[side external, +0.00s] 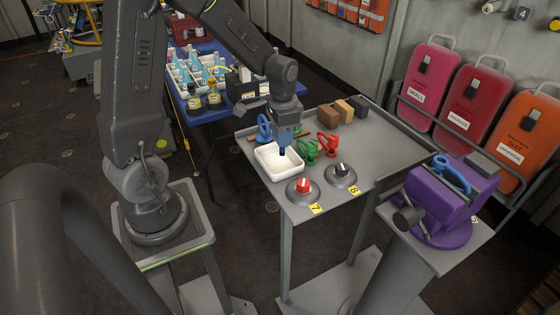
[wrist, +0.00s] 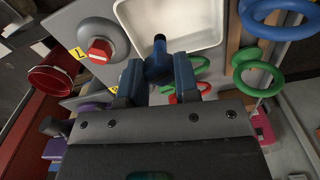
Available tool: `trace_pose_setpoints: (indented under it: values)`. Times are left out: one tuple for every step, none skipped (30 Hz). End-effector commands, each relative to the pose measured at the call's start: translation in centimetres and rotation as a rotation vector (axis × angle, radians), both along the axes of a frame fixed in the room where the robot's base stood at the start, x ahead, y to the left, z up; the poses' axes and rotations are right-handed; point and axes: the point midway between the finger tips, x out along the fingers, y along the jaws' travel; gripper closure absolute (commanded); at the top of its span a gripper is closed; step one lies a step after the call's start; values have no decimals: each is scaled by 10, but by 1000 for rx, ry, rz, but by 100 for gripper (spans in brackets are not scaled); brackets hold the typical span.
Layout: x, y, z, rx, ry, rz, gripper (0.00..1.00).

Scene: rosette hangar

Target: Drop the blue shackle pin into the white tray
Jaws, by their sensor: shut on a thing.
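My gripper (side external: 284,141) is shut on the blue shackle pin (side external: 282,152), which points down over the white tray (side external: 265,165). In the wrist view the pin (wrist: 158,60) sits between the two blue fingertips of my gripper (wrist: 158,78), its dark end over the tray's floor. The tray (wrist: 205,30) is partly cut off at the top there. I cannot tell exactly how far the pin's end is above the tray floor. No other thing shows in the visible part of the tray.
Beside the tray are a blue shackle (side external: 264,127), a green shackle (side external: 308,151) and a red shackle (side external: 328,144). Blocks (side external: 344,109) lie behind. A purple vise (side external: 440,205) with a blue shackle stands right.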

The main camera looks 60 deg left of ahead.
Motion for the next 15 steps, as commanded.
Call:
trace_pose_setpoints:
  values:
    - [0, 0, -1, 0, 0, 0, 100]
    - [0, 0, -1, 0, 0, 0, 100]
    - [0, 0, -2, 0, 0, 0, 100]
    - [0, 0, -2, 0, 0, 0, 100]
    - [0, 0, -2, 0, 0, 0, 100]
    - [0, 0, -2, 0, 0, 0, 100]
    - [0, 0, -2, 0, 0, 0, 100]
    - [0, 0, -2, 0, 0, 0, 100]
    - [0, 0, -2, 0, 0, 0, 70]
    - [0, 0, -2, 0, 0, 0, 67]
    - [0, 0, -2, 0, 0, 0, 64]
    - [0, 0, -1, 0, 0, 0, 60]
    - [0, 0, -2, 0, 0, 0, 57]
    - [0, 0, -2, 0, 0, 0, 54]
    - [0, 0, -1, 0, 0, 0, 51]
